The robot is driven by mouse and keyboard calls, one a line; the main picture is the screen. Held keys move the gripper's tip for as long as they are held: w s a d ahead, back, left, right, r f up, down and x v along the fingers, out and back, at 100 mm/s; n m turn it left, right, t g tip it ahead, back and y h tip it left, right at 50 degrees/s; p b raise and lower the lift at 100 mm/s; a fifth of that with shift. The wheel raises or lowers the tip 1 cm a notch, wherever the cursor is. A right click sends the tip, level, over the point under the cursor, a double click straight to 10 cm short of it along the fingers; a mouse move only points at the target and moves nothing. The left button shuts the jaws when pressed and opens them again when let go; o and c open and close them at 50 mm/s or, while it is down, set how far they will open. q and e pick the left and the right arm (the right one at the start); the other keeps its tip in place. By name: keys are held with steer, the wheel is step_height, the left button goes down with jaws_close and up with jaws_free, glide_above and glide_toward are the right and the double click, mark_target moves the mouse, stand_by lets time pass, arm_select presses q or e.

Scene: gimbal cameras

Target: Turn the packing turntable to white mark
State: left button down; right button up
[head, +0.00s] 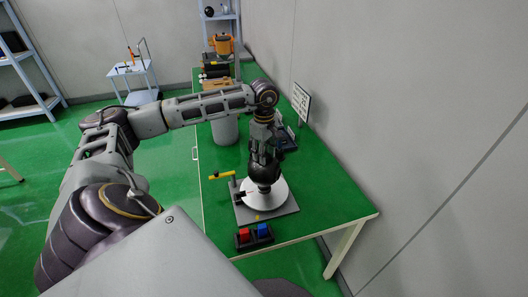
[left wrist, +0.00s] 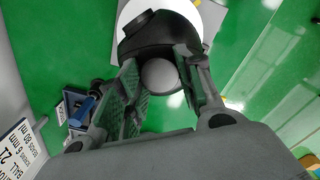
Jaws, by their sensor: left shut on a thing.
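The packing turntable is a white disc (head: 279,194) on a grey base plate (head: 287,208) near the front of the green bench. A black rounded object (head: 265,175) stands at its middle. My left gripper (head: 264,157) reaches down from above and is shut on this object. In the left wrist view the fingers (left wrist: 160,82) close around a grey ball-shaped top (left wrist: 160,74) of the black object (left wrist: 150,38), above the white disc (left wrist: 208,16). A thin reddish line shows on the disc's left part. I cannot make out a white mark. My right gripper is not in view.
A black tray (head: 255,242) with a red block (head: 244,233) and a blue block (head: 263,230) sits in front. A grey cylinder (head: 225,130) stands behind. The bench's front right is clear; a wall runs along the right.

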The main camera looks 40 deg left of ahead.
arm_select(q)
steer(key=c, duration=0.9)
jaws_free()
steer(key=shift+c, duration=0.2)
steer(key=shift+r, duration=0.15)
step_height(320, 180, up, 12)
steer(key=shift+f, duration=0.2)
